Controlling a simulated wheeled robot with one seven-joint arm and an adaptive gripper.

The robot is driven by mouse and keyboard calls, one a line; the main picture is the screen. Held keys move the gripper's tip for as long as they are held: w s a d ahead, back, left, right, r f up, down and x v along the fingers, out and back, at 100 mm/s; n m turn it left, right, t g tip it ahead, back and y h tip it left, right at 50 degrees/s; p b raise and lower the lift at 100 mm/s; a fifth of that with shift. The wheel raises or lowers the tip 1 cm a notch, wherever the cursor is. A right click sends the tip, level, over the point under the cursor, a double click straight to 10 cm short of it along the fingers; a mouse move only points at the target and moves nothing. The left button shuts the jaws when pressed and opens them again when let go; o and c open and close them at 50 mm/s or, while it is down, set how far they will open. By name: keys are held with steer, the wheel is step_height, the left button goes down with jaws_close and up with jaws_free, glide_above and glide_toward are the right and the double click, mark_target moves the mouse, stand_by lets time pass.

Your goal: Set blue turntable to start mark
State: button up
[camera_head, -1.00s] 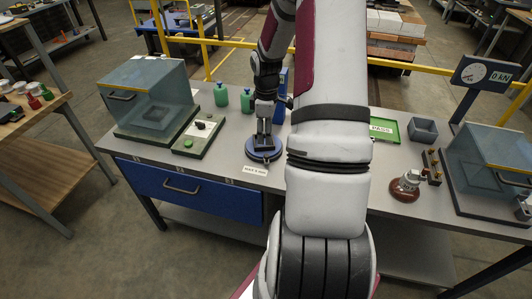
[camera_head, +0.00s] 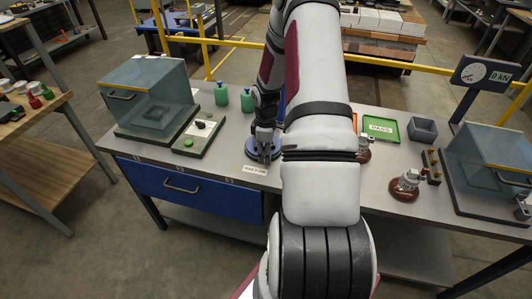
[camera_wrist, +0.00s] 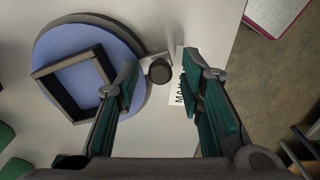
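The blue turntable (camera_head: 251,148) stands near the front edge of the bench, partly hidden by my gripper (camera_head: 264,157). In the wrist view the turntable (camera_wrist: 62,55) is a round blue disc with a dark square frame (camera_wrist: 73,82) on it. A dark round knob (camera_wrist: 159,70) projects from the disc's rim. My gripper (camera_wrist: 161,75) is open, with one finger on each side of the knob; I cannot tell whether either touches it. A white label (camera_head: 255,169) lies at the bench edge beside the turntable; the right finger partly covers its lettering in the wrist view.
A green-grey panel (camera_head: 198,135) and a clear-walled box (camera_head: 150,95) stand left of the turntable. Green bottles (camera_head: 247,100) stand behind it. Brown insulators (camera_head: 404,186), a green PASS tray (camera_head: 381,127) and a grey bin (camera_head: 423,130) are on the right.

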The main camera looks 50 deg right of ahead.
jaws_close()
steer(key=shift+w+a+m+b, duration=0.3)
steer(key=shift+w+a+m, duration=0.35)
steer(key=shift+w+m, duration=0.4)
steer(key=shift+w+a+m, duration=0.15)
steer(key=shift+w+m, duration=0.05)
steer(key=shift+m, duration=0.45)
steer(key=shift+w+a+m, duration=0.15)
steer(key=shift+w+m, duration=0.05)
steer(key=shift+m, duration=0.4)
steer(key=shift+o, duration=1.3)
jaws_free()
step_height(320, 180, up, 12)
